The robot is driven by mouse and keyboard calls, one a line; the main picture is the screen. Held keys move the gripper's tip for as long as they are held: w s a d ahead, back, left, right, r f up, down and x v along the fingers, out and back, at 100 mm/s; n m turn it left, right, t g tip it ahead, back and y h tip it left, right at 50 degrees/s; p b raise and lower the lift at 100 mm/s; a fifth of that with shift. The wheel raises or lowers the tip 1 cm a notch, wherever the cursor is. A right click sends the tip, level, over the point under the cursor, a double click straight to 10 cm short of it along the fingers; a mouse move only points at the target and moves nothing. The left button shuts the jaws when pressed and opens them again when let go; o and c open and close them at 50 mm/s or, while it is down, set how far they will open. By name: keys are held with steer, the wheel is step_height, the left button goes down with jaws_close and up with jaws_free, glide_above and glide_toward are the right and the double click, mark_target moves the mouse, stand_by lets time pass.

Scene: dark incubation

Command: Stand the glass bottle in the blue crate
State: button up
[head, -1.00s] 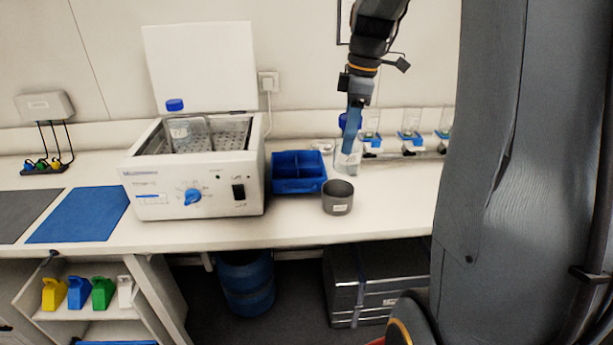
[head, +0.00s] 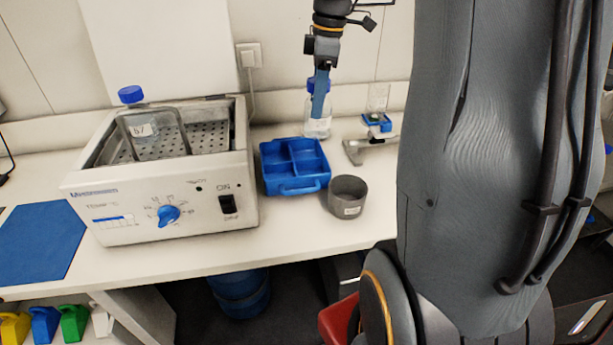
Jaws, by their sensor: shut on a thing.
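A clear glass bottle (head: 318,128) with a blue cap (head: 318,86) is upright at the back of the bench, just right of the blue crate. My gripper (head: 319,106) comes down from above and is shut on this bottle, its blue finger in front of the glass. I cannot tell whether the bottle's base touches the bench. The blue crate (head: 301,186) has divided compartments that look empty, and a handle at its front. Another clear bottle with a blue cap (head: 131,94) stands in the white water bath (head: 150,215).
A grey round pot (head: 347,197) stands right of the crate, near the front. The water bath stands close on the crate's left. A metal-and-blue stand (head: 375,137) is to the right. A blue mat (head: 38,235) lies at far left.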

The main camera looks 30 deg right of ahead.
steer(key=w+f+b, duration=0.1)
steer(key=f+b, duration=0.1)
steer(key=w+f+b, duration=0.1)
steer(key=f+b, duration=0.1)
steer(key=w+f+b, duration=0.1)
steer(key=f+b, duration=0.1)
steer(key=f, duration=0.1)
steer(key=shift+w, duration=0.1)
step_height(320, 180, down, 10)
steer(key=p, duration=0.2)
stand_by(0.3)
steer(key=shift+f, duration=0.15)
steer(key=o, duration=1.4)
steer(key=r+b, duration=0.1)
steer(key=r, duration=0.3)
steer(key=d+r+b, duration=0.1)
steer(key=r, duration=0.3)
steer(key=r+b, duration=0.1)
steer(key=r, duration=0.3)
steer(key=shift+s+d+r, duration=0.15)
steer(key=shift+s, duration=0.2)
